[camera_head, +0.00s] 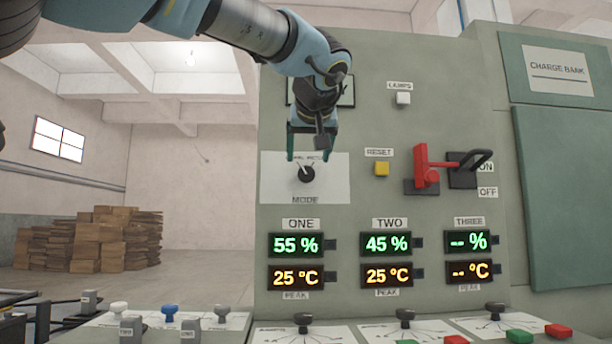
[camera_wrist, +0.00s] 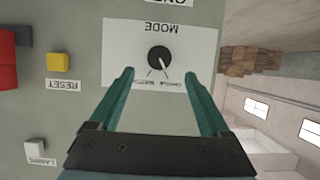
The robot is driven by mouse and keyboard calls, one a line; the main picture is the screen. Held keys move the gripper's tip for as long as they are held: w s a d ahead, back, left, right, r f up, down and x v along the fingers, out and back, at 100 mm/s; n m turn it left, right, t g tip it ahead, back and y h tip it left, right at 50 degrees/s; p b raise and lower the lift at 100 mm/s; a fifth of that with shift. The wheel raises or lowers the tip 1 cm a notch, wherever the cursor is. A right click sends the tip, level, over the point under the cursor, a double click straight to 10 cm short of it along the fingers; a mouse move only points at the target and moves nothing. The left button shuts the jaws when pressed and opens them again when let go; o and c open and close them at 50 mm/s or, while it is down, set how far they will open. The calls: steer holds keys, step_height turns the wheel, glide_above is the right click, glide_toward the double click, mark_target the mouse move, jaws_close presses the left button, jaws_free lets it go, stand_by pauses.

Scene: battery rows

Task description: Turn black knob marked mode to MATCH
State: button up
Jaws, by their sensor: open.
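The black mode knob (camera_head: 306,174) sits on a white plate (camera_head: 335,188) marked MODE on the panel. Its white pointer leans up and slightly left in the head view. In the wrist view, which is upside down, the knob (camera_wrist: 158,58) shows between and beyond the fingertips, its pointer leaning down and right. Small position labels sit above the knob; their print is too small to read surely. My gripper (camera_head: 310,157) is open just above the knob, its two green fingers on either side of the labels. The fingers (camera_wrist: 159,74) hold nothing, and the knob looks clear of them.
A yellow RESET button (camera_head: 381,169) and a red lever (camera_head: 421,166) are right of the plate. A white LAMPS button (camera_head: 403,99) is above. Lit displays (camera_head: 296,244) are below. A console with knobs (camera_head: 303,322) stands in front.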

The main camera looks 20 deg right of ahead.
mark_target(308, 173)
steer(key=x, duration=0.7)
steer(key=shift+d+f, duration=0.1)
steer(key=shift+f, duration=0.05)
steer(key=shift+c, duration=0.3)
jaws_close()
stand_by(0.4)
steer(key=m+y+b, duration=0.1)
steer(key=m, duration=0.1)
steer(key=m+t+y+b, duration=0.1)
steer(key=m, duration=0.1)
steer(key=shift+d+f+y, duration=0.2)
steer(key=shift+y, duration=0.2)
steer(key=m+t+y+b, duration=0.1)
steer(key=m, duration=0.1)
steer(key=m+y+b, duration=0.1)
steer(key=m, duration=0.1)
steer(key=shift+s+t, duration=0.1)
steer(key=shift+t, duration=0.3)
steer(key=shift+m, duration=0.3)
